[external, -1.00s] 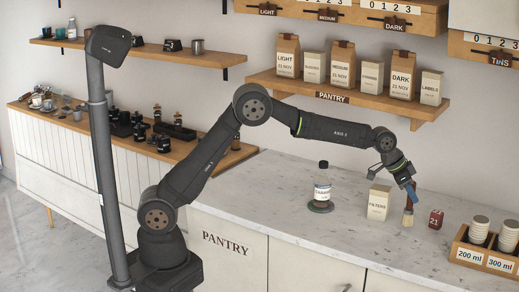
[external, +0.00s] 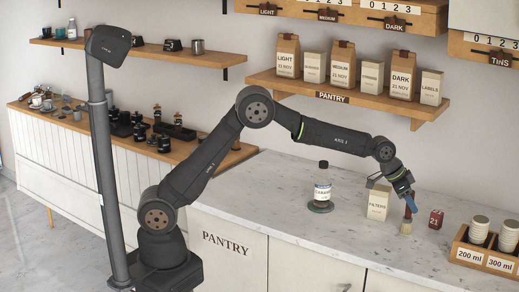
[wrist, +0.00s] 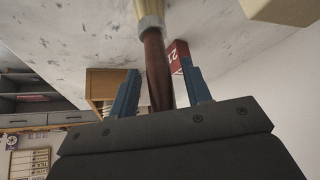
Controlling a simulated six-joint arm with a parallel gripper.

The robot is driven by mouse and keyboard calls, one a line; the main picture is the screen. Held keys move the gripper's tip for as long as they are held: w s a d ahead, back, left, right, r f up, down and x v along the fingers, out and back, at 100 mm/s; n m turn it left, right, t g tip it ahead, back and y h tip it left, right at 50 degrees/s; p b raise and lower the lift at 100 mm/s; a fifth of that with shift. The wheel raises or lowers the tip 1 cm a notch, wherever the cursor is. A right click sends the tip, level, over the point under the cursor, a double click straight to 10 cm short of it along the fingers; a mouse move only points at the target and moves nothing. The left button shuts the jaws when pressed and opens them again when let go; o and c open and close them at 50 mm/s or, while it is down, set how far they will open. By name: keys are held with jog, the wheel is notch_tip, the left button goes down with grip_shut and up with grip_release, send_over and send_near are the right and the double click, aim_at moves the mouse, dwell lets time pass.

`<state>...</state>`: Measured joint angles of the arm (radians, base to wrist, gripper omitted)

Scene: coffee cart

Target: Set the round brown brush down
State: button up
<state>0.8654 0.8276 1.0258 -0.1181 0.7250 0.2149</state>
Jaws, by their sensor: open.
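The round brown brush (external: 406,226) stands upright, pale bristles down, on the marble counter between the filters box and the small red 21 block. My gripper (external: 409,199) is around the handle's upper end. In the wrist view its blue fingers (wrist: 160,88) are apart, with a gap on each side of the handle.
The filters box (external: 377,204) stands just left of the brush, and the red 21 block (external: 436,218) just right. A wooden crate with cups (external: 484,255) is further right. A dark-capped bottle (external: 322,186) stands left. The counter in front is clear.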

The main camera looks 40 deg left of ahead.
jog(key=v, duration=1.2)
jog(key=shift+r, duration=0.1)
jog(key=x, duration=1.2)
jog(key=shift+f, duration=0.35)
notch_tip(320, 180, up, 3)
jog(key=shift+f, duration=0.15)
jog(key=shift+r, duration=0.45)
